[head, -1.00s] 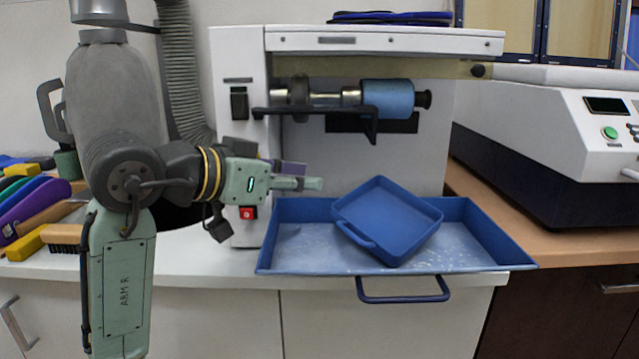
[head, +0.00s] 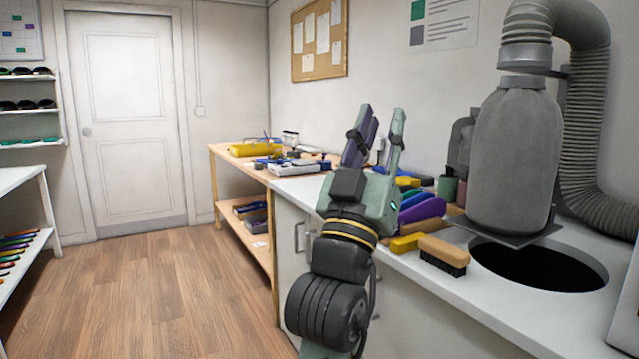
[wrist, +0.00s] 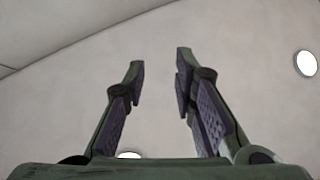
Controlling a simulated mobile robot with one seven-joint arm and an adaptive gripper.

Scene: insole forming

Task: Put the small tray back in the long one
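My gripper (head: 381,120) points upward in the head view, left of the grey dust bag and in front of the wall. Its two fingers stand apart with nothing between them. The wrist view also shows the open, empty fingers (wrist: 160,62) against a pale ceiling. Neither the small tray nor the long tray is in view now.
A white counter (head: 400,263) holds a brush (head: 443,253), coloured tools and a dark round hole (head: 538,265) under the dust bag (head: 514,160). A wooden bench (head: 262,180) stands behind. Wood floor (head: 150,295) is clear towards the door (head: 128,120).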

